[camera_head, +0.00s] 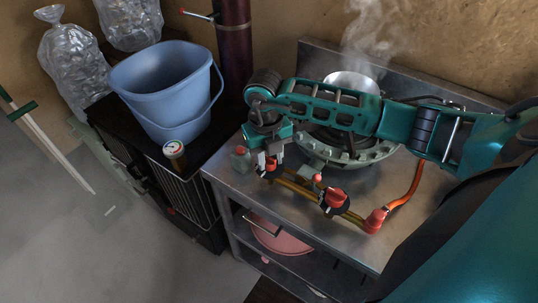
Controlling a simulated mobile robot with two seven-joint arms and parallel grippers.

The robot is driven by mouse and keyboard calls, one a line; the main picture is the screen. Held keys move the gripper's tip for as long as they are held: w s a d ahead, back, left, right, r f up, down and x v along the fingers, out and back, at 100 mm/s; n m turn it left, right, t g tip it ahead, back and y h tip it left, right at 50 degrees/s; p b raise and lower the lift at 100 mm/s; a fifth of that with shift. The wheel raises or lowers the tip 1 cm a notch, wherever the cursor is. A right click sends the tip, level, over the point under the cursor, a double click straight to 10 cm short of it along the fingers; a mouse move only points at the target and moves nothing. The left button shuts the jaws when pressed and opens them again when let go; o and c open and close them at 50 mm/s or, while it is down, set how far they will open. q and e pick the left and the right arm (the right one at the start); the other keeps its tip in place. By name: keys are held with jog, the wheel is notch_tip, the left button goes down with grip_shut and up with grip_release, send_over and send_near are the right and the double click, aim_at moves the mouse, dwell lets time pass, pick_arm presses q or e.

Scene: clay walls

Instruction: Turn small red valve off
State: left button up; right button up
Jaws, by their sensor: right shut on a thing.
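A stove with a brass gas pipe (299,185) along its front edge stands on a metal table. A small red valve (270,167) sits at the pipe's left end. My right arm reaches in from the right across the stove. My right gripper (266,160) points down at this valve and is shut on it, partly hiding it. A larger red valve (336,197) with a dark round base sits further right on the pipe. A small red knob (318,178) is between them. My left gripper is not in view.
A steaming pot (351,82) stands on the burner under my arm. An orange hose (406,188) joins the pipe's right end. A pink basin (280,238) is on the lower shelf.

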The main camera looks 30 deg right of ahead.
aim_at(267, 162)
jog(key=shift+s, duration=0.1)
jog(key=o, duration=1)
jog(key=shift+o, duration=0.2)
notch_tip(267, 162, up, 13)
jog(key=shift+a, duration=0.35)
jog(key=shift+f, duration=0.1)
